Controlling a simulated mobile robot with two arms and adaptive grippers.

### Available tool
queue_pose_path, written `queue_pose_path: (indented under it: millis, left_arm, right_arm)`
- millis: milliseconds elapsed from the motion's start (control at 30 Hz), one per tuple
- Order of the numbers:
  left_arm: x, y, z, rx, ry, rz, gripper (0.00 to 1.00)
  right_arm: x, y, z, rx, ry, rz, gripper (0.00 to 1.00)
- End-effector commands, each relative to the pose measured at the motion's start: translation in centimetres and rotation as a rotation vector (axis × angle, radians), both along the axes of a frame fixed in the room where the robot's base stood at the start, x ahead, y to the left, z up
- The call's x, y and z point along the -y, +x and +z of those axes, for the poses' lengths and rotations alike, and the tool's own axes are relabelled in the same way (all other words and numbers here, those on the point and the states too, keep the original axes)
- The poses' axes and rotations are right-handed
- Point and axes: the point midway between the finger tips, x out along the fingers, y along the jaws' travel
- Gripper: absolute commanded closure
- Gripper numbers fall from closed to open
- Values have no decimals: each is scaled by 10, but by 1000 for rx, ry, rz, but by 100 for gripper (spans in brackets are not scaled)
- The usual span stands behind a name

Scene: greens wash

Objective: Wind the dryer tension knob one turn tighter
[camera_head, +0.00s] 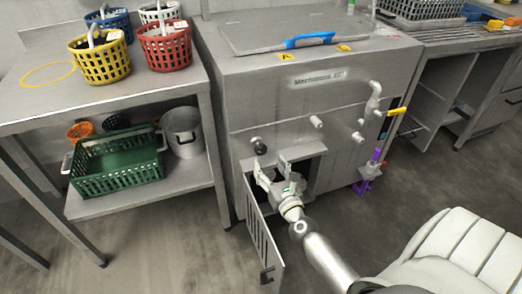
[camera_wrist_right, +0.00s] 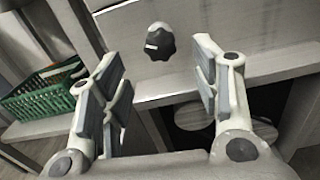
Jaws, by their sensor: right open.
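The dark, lobed knob (camera_head: 259,145) sits on the front panel of the steel machine (camera_head: 235,100), above and left of an open hatch. In the right wrist view the knob (camera_wrist_right: 160,44) has a pale mark on its left side and lies beyond the fingertips, roughly midway between them. My right gripper (camera_head: 274,168) is open and empty, in front of the hatch and just below the knob in the head view. Its two fingers stand apart in the right wrist view and do not touch the knob. My left gripper is not in view.
The hatch door (camera_head: 262,235) hangs open below the gripper. White fittings (camera_head: 317,122) and a yellow-handled pipe (camera_head: 396,112) jut from the panel at right. At left, a shelf holds a green crate (camera_head: 117,181) and a steel pot (camera_head: 184,145); coloured baskets stand above.

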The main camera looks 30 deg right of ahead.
Motion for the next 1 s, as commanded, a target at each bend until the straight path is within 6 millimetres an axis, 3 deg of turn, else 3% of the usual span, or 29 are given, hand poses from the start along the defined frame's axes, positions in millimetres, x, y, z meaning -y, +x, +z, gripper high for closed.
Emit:
queue_pose_path:
  millis: [300, 500, 933, 1000]
  left_arm:
    - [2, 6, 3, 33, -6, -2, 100]
    - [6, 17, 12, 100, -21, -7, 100]
    - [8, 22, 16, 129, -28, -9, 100]
    - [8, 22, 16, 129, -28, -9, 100]
  right_arm:
    - [12, 51, 0, 2, 3, -1, 43]
    - [18, 72, 0, 2, 4, -2, 43]
    - [19, 80, 0, 0, 3, -1, 43]
    - [19, 80, 0, 0, 3, -1, 49]
